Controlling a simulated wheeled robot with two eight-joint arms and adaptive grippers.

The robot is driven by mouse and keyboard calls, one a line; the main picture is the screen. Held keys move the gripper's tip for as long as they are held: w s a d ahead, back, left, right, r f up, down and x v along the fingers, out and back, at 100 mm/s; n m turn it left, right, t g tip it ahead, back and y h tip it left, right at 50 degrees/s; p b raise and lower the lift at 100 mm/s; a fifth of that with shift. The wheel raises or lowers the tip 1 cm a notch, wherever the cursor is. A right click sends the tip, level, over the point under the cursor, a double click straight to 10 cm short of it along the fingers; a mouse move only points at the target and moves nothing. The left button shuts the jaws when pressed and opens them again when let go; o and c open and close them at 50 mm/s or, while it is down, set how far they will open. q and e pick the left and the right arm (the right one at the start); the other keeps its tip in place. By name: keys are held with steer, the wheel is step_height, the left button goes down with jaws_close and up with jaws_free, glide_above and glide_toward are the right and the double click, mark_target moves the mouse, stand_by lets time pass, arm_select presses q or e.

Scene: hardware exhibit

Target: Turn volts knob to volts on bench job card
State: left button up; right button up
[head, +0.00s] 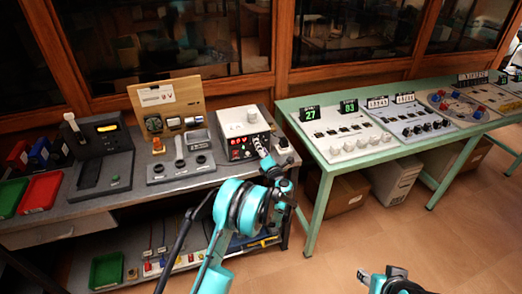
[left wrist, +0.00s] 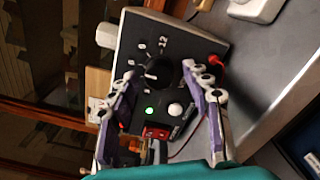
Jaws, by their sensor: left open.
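The power supply (head: 243,122) is a pale box with a black front panel on the grey bench. In the left wrist view its black volts knob (left wrist: 168,74) sits among white scale numbers, 12 and 8 among them. A short white mark shows by the knob's left side; the exact setting is unclear. My left gripper (head: 262,148) is at the panel. In the left wrist view its open fingers (left wrist: 166,97) stand apart, either side of the knob; contact is not clear. A white card (head: 156,95) is on the wooden board; its writing is too small to read. My right gripper (head: 383,273) is low, away from the benches.
Below the knob are a green light (left wrist: 149,112), a white button (left wrist: 175,110) and a red switch (left wrist: 155,132). A red terminal (left wrist: 217,60) sticks out at the panel's right. A grey holder (head: 180,164) stands left of the supply. A green table (head: 325,160) stands at right.

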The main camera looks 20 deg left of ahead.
arm_select(q)
steer(key=shift+w, duration=0.1)
jaws_close()
steer(key=shift+m, duration=0.3)
steer(key=m+b, duration=0.1)
steer(key=m, duration=0.2)
steer(key=shift+r+m+b, duration=0.1)
steer(key=shift+m+b, duration=0.2)
steer(key=shift+m, duration=1.7)
